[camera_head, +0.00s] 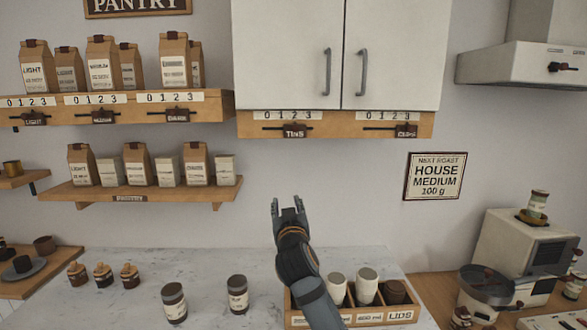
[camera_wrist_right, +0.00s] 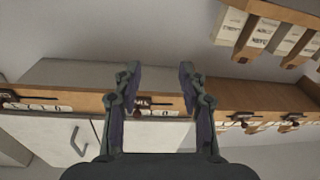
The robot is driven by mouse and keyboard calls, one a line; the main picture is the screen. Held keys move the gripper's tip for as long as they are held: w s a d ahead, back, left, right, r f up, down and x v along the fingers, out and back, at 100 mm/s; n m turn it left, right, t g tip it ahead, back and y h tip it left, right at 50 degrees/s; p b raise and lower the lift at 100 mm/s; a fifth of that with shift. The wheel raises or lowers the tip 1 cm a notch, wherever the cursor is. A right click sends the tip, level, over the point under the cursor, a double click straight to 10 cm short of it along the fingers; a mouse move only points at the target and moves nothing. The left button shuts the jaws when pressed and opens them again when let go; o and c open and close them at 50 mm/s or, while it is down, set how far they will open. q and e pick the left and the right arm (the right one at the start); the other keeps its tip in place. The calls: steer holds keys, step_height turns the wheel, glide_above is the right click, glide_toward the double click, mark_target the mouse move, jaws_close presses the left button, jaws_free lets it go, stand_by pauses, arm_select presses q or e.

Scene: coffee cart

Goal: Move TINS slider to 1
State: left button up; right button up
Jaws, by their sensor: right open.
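The TINS slider (camera_head: 294,130) is a dark labelled knob on the wooden strip under the white cabinet, in the head view. It stands about below the 2 of its 0 1 2 3 scale (camera_head: 289,115). My right gripper (camera_head: 287,204) is open and empty, below the TINS slider and apart from it, pointing up. In the right wrist view, my gripper's fingers (camera_wrist_right: 159,72) are spread, and the TINS slider (camera_wrist_right: 150,102) shows between them, farther off; that view looks upside down. My left gripper is not in view.
A second slider (camera_head: 406,131) sits to the right on the same strip. The wooden shelf (camera_head: 140,191) with bags is left of my gripper. The wall between gripper and strip is clear.

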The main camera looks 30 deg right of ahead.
mark_target(295, 129)
step_height(295, 129, up, 15)
steer(key=s+d+m+t+h, duration=0.2)
steer(key=s+h, duration=0.1)
steer(key=p+x, duration=0.1)
steer(key=x, duration=0.2)
steer(key=p+x, duration=0.2)
steer(key=x, duration=0.1)
steer(key=p+x, duration=0.2)
steer(key=x, duration=0.1)
steer(key=shift+w+a+r, duration=0.1)
steer(key=shift+w+a, duration=0.05)
steer(key=shift+w, duration=0.15)
steer(key=shift+w+d+r+p, duration=0.1)
steer(key=shift+w+d+p, duration=0.15)
steer(key=shift+w+p, duration=0.2)
steer(key=shift+w+t, duration=0.1)
steer(key=shift+t, duration=0.2)
jaws_close()
